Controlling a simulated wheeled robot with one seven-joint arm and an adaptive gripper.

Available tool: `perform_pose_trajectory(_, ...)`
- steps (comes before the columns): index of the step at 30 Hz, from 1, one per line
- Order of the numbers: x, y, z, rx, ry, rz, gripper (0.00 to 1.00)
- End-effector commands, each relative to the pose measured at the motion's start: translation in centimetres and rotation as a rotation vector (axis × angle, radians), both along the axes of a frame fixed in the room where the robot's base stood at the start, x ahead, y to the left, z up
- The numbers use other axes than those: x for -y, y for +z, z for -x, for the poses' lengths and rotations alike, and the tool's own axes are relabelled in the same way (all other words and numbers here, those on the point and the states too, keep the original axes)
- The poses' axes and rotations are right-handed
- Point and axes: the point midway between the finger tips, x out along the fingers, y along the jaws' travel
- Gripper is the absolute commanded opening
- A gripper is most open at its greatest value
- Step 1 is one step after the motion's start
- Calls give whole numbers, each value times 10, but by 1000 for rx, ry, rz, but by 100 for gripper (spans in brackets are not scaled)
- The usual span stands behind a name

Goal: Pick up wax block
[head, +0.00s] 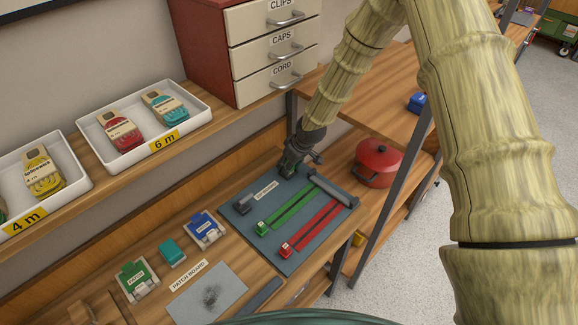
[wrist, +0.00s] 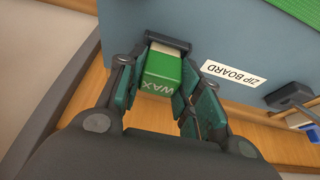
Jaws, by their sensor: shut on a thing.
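The wax block (wrist: 160,72) is a green block with white lettering "WAX", seen in the wrist view between my fingers. My gripper (wrist: 155,88) is shut on it, with a finger on each side. The block's far end is at a dark slot or holder at the edge of the blue-grey zip board (wrist: 215,38); I cannot tell whether it is clear of it. In the head view my gripper (head: 292,163) is at the far edge of the zip board, and the block is hidden there.
Green and red zips (head: 315,226) lie on the zip board. A red pot (head: 376,162) stands to its right. The patch board (head: 210,294) and several small patch packs (head: 205,229) are nearer. White trays (head: 196,104) and a drawer unit (head: 272,50) stand on the shelf behind.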

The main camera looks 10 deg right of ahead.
Motion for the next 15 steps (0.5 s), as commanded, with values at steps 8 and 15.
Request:
perform_pose_trajectory(8,0,13,0,0,1,0,12)
perform_pose_trajectory(15,0,33,10,-2,1,1,12)
